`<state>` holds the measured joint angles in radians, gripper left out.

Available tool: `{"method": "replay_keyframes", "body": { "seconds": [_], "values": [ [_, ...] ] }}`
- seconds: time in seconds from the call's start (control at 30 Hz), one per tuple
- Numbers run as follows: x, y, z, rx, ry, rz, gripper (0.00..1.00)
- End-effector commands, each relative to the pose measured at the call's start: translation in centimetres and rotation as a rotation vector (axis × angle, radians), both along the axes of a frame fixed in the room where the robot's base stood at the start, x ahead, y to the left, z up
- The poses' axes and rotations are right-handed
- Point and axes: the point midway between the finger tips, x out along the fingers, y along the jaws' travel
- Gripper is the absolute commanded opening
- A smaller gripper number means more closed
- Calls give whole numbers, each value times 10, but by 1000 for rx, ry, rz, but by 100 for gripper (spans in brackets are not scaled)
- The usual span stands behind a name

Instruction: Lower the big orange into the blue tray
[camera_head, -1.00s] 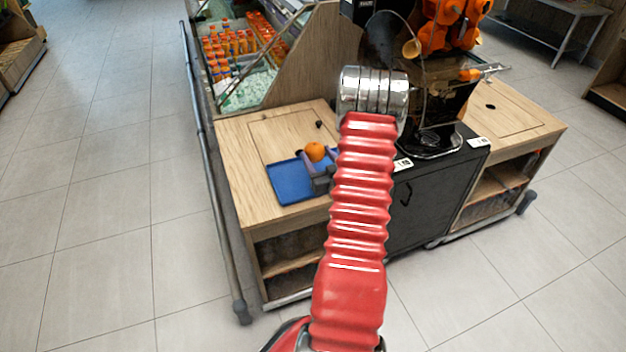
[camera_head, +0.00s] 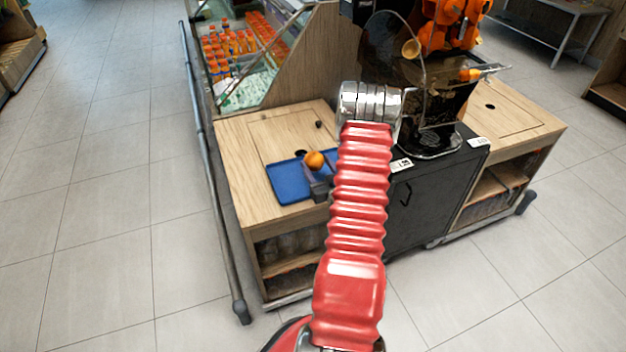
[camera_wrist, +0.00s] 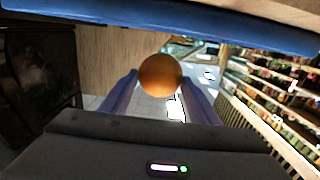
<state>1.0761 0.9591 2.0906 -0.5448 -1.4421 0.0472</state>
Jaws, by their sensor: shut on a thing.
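The big orange (camera_head: 314,160) is between the fingers of my gripper (camera_head: 316,174), over the right part of the blue tray (camera_head: 288,190). The orange also shows in the wrist view (camera_wrist: 160,75), with one finger of my gripper (camera_wrist: 158,92) on each side of it. My gripper is shut on it. The tray lies on the wooden counter, and its blue edge (camera_wrist: 160,12) runs across the top of the wrist view. I cannot tell whether the orange touches the tray floor. My red arm hides the counter to the right of the tray.
The juicer (camera_head: 430,100) with oranges on top stands on the dark cabinet (camera_head: 425,200) right of my arm. A chilled case with juice bottles (camera_head: 228,42) is behind the wooden counter (camera_head: 240,140). A metal rail (camera_head: 215,190) runs along the counter's left side.

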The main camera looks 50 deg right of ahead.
Motion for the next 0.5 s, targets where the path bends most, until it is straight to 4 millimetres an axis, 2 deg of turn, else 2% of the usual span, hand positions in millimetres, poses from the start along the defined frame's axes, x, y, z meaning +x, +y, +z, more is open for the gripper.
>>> {"method": "replay_keyframes", "body": {
  "seconds": [0.5],
  "values": [
    [13, -8, 0, 0, -1, 1, 29]
  ]
}}
